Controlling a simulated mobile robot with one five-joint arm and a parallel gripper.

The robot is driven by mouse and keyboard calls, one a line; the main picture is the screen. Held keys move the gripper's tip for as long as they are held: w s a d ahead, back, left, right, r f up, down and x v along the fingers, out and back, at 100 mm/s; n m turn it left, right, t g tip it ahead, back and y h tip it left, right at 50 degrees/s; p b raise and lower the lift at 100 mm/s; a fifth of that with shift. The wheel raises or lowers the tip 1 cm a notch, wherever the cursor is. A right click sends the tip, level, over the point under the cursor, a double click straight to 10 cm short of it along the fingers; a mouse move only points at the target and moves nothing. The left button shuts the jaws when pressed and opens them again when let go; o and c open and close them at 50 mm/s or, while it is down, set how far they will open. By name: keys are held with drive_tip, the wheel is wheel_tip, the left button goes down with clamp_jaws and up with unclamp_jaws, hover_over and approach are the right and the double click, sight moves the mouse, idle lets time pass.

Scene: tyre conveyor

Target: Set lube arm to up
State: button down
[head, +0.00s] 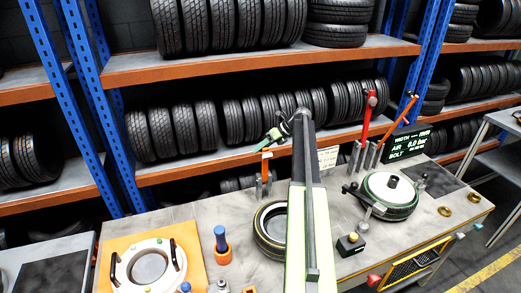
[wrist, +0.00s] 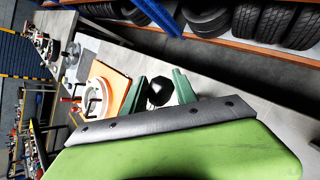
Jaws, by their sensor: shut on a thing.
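My gripper (head: 272,137) is at the left end of my arm's reach, above the back edge of the workbench. In the wrist view its two green fingers (wrist: 160,92) stand on either side of a round black knob (wrist: 159,91) and are shut on it. In the head view an orange lever (head: 265,166) stands roughly upright directly below the gripper, its top hidden by the fingers. The knob appears to be at the lever's top. No label shows which lever is the lube arm.
A red lever (head: 367,118) and another orange lever (head: 402,117) stand farther right, beside a dark display (head: 404,146). A tyre (head: 268,233) lies on the workbench (head: 222,201) partly behind my arm. A green-rimmed wheel device (head: 391,190) is right. Tyre shelves (head: 220,62) rise behind.

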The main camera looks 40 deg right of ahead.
drive_tip(key=shift+w+d+f, duration=0.2)
drive_tip(key=shift+d, duration=0.15)
drive_tip(key=c, duration=1.3)
unclamp_jaws()
drive_tip(key=shift+o, duration=1.1)
drive_tip(key=shift+w+d+f, duration=0.1)
drive_tip(key=shift+f, duration=0.05)
